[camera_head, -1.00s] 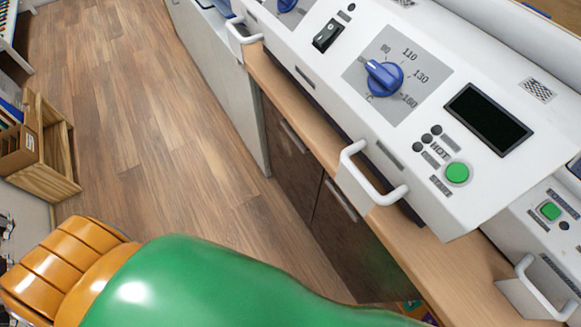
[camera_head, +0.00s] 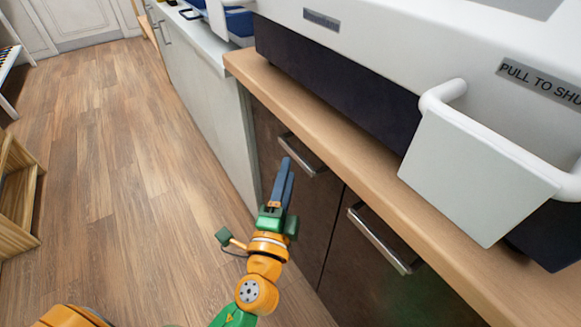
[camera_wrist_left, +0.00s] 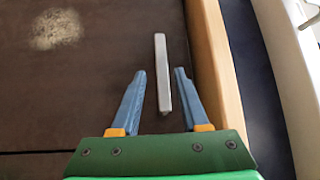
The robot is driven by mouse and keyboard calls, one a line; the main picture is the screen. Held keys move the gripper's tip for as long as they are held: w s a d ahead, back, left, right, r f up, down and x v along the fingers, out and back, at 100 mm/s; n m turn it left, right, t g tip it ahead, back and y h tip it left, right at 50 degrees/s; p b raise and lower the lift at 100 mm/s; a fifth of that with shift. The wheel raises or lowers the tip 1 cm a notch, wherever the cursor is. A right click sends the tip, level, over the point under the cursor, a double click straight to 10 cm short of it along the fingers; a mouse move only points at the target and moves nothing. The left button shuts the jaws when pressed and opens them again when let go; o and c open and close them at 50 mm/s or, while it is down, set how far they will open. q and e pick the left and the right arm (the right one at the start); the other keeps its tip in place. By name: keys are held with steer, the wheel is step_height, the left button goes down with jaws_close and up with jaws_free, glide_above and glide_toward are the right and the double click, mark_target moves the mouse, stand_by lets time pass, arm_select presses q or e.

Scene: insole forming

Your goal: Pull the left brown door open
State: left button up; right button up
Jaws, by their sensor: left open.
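The left brown door (camera_head: 318,215) is closed under the wooden counter, with a silver bar handle (camera_head: 302,156) near its top. My left gripper (camera_head: 285,165) is in front of this door, its blue fingers pointing up at the handle. In the left wrist view the fingers (camera_wrist_left: 160,73) are open, and the handle (camera_wrist_left: 162,60) runs lengthwise between them and past their tips. I cannot tell whether they touch it. The brown door (camera_wrist_left: 90,95) fills much of that view, with a pale round reflection. My right gripper does not show.
The right brown door (camera_head: 375,270) with its own handle (camera_head: 380,240) is beside it. The wooden counter edge (camera_head: 330,130) overhangs both doors. A wooden crate (camera_head: 20,190) stands far left; the floor (camera_head: 120,180) between is clear.

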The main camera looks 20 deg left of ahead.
mark_target(293, 150)
arm_select(q)
steer(key=w, duration=0.2)
steer(key=w+p, duration=0.1)
steer(key=w, duration=0.1)
steer(key=w+r, duration=0.1)
steer(key=w, duration=0.1)
steer(key=shift+a+r+p, duration=0.1)
steer(key=shift+a+p, duration=0.25)
steer(key=shift+w, duration=0.25)
jaws_close()
stand_by(0.6)
